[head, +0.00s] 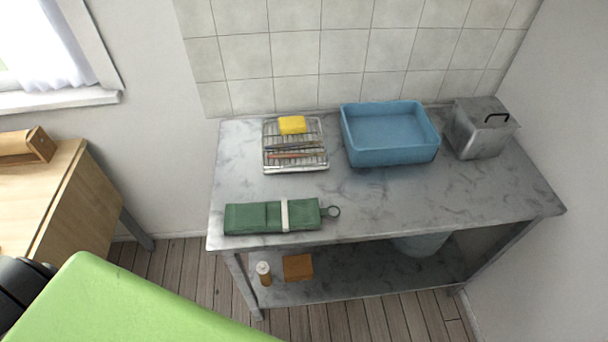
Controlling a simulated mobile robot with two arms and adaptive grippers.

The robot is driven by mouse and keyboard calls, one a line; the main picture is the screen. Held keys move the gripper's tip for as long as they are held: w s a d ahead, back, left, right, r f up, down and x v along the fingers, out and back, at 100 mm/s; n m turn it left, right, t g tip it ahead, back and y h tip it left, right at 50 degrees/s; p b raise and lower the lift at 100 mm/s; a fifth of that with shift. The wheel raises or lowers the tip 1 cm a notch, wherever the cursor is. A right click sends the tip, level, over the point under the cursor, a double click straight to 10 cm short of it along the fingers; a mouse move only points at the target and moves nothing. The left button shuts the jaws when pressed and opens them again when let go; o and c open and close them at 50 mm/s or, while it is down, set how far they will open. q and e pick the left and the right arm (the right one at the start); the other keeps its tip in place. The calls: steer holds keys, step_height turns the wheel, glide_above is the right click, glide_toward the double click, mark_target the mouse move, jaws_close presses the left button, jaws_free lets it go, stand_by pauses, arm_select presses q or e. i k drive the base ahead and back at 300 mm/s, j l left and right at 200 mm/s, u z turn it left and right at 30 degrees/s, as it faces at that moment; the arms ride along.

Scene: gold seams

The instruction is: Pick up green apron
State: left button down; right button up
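A folded dark green cloth bundle (250,218), which looks like the green apron, lies flat near the front left edge of the grey marble-topped table (400,205). A white band (285,215) wraps around it, and a dark ring (333,212) sticks out at its right end. Neither of my grippers shows in the head view. Nothing covers the bundle.
Behind the bundle stand a wire rack (295,160) with a yellow sponge (292,125) and thin tools, a blue basin (390,155) and a metal lidded box (475,135). A bottle (264,272) and brown block (298,267) sit on the lower shelf. The tabletop's front right is clear.

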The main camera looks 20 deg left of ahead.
mark_target(284, 215)
steer(key=u, duration=0.9)
steer(key=l+u, duration=0.15)
steer(key=l, duration=0.35)
steer(key=k, duration=0.05)
